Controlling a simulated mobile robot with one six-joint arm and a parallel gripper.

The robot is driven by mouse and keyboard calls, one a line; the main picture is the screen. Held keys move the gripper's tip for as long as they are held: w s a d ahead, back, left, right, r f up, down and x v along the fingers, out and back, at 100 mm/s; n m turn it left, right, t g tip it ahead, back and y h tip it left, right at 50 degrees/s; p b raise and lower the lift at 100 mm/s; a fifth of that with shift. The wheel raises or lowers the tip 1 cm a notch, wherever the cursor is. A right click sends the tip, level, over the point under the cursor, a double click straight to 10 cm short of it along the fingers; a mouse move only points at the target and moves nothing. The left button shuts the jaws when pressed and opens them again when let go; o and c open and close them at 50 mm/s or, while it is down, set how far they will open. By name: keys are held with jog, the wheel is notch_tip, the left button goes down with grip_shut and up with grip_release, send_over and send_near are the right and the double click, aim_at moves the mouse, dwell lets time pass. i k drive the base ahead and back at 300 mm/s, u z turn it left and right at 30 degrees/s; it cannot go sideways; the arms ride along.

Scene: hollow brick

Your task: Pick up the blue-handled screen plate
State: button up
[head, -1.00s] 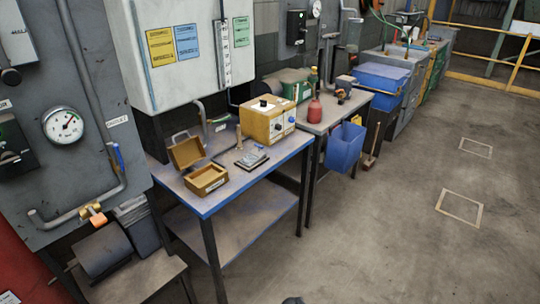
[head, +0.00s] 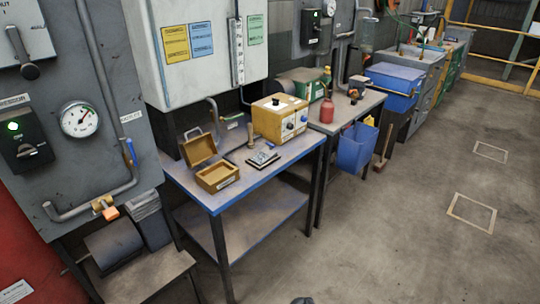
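A small flat grey plate-like thing (head: 263,159) lies on the blue-edged workbench (head: 243,195), right of an open wooden box. A small blue part (head: 268,146) shows just behind it. They are too small to tell whether this is the screen plate or whether the blue part is its handle. No other candidate for the plate stands out. My gripper is not clearly seen; only a small dark tip shows at the bottom edge, and I cannot tell what it is.
The open wooden box (head: 217,178) stands on the bench's left, a yellow instrument box (head: 280,119) behind. A second bench with a red bottle (head: 327,111) and a blue bin (head: 356,147) adjoins. A low stand (head: 135,270) is front left. The floor (head: 420,220) right is clear.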

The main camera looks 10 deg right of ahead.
aim_at(266, 154)
jog(key=u, duration=0.45)
jog(key=k, duration=0.7)
jog(key=u, duration=0.3)
jog(key=i, duration=1.15)
jog(key=u, duration=0.05)
